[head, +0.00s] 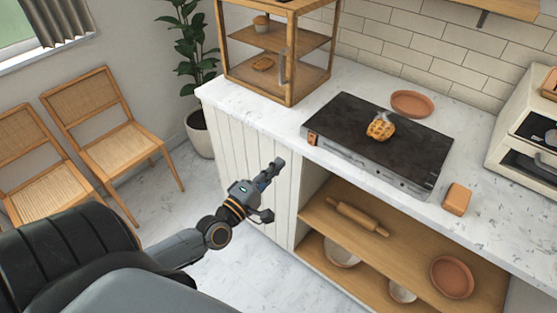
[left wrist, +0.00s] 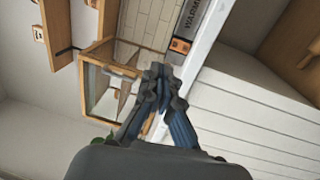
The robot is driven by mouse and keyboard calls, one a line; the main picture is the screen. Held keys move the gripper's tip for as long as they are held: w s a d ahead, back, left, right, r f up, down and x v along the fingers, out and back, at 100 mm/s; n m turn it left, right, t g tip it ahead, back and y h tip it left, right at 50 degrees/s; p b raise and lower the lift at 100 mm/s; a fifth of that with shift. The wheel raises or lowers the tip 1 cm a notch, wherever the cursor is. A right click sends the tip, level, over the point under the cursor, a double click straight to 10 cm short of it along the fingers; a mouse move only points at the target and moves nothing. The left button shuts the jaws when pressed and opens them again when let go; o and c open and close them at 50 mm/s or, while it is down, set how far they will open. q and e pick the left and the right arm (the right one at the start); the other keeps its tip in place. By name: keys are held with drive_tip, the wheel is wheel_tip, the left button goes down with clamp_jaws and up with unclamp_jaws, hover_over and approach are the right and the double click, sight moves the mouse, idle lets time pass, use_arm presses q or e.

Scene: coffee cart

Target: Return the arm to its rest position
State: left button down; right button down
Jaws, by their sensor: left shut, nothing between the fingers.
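My left gripper (head: 272,170) is shut and empty. In the head view it is in the air in front of the white panelled cart front, left of the open shelves and below the counter top. In the left wrist view its closed fingers (left wrist: 160,80) point up toward the counter edge and the glass cabinet. My right gripper is not in view.
Chairs (head: 110,130) stand left.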

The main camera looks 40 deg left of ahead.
use_arm(q)
drive_tip(key=shift+f, duration=0.1)
drive_tip(key=s+f+m+g, duration=0.3)
drive_tip(key=f, duration=0.8)
drive_tip(key=s+f+m+g, duration=0.3)
drive_tip(key=s+f, duration=0.1)
drive_tip(key=f, duration=0.7)
drive_tip(key=s+f+m+g, duration=0.3)
drive_tip(key=f+m, duration=0.1)
drive_tip(key=f, duration=0.7)
drive_tip(key=s+d+f+m+g, duration=0.3)
drive_tip(key=s+f, duration=0.3)
drive_tip(key=s, duration=0.3)
drive_tip(key=s+d+f+m+g, duration=0.3)
drive_tip(key=s+f, duration=0.4)
drive_tip(key=s, duration=0.3)
drive_tip(key=s+d+f+m+g+y, duration=0.1)
drive_tip(key=s+d+f+m+g, duration=0.2)
drive_tip(key=s+f, duration=0.3)
drive_tip(key=s+m, duration=0.1)
drive_tip(key=s, duration=0.3)
drive_tip(key=shift+s+f, duration=0.15)
drive_tip(key=shift+s, duration=0.05)
